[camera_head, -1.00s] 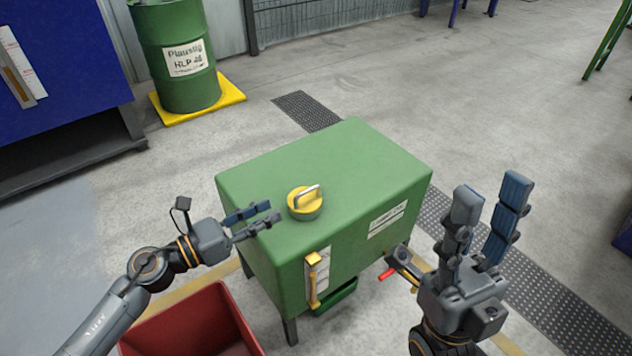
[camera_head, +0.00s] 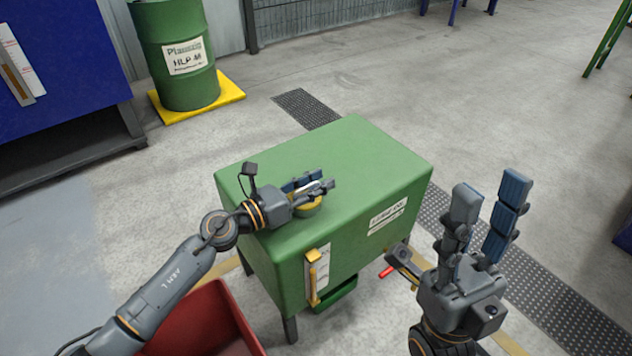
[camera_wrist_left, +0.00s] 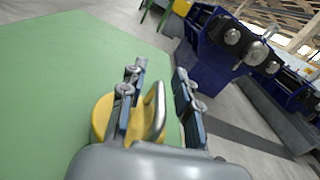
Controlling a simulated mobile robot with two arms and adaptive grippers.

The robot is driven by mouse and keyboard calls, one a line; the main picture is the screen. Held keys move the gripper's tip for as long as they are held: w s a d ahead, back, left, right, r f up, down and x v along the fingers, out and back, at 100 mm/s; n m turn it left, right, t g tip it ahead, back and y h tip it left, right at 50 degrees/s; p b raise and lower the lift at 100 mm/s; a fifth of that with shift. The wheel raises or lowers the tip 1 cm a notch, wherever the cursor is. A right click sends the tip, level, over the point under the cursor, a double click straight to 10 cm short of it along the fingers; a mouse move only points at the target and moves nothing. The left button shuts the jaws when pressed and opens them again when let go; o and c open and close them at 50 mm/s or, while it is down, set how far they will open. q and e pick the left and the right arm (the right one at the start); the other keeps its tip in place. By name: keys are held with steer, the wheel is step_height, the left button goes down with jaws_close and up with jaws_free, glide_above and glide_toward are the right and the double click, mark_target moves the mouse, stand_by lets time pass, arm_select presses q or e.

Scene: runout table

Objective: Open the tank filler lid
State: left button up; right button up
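The green tank (camera_head: 370,165) stands in the middle of the head view. Its yellow filler lid (camera_head: 308,208) with a metal bar handle is on the tank top, mostly hidden by my left gripper. My left gripper (camera_head: 318,187) is at the lid with its fingers apart. In the left wrist view the yellow lid (camera_wrist_left: 103,120) and its upright metal handle (camera_wrist_left: 156,110) show, the handle standing between the two open fingers (camera_wrist_left: 160,90). Contact with the handle cannot be told. My right gripper (camera_head: 490,205) is open and empty, pointing up right of the tank.
A yellow-topped level gauge (camera_head: 313,272) is on the tank's front. A red bin (camera_head: 215,322) stands below my left arm. A green drum (camera_head: 178,60) sits on a yellow tray (camera_head: 232,88) behind. A blue cabinet (camera_head: 65,70) is at far left. The floor to the right is largely open.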

arm_select(q)
jaws_close()
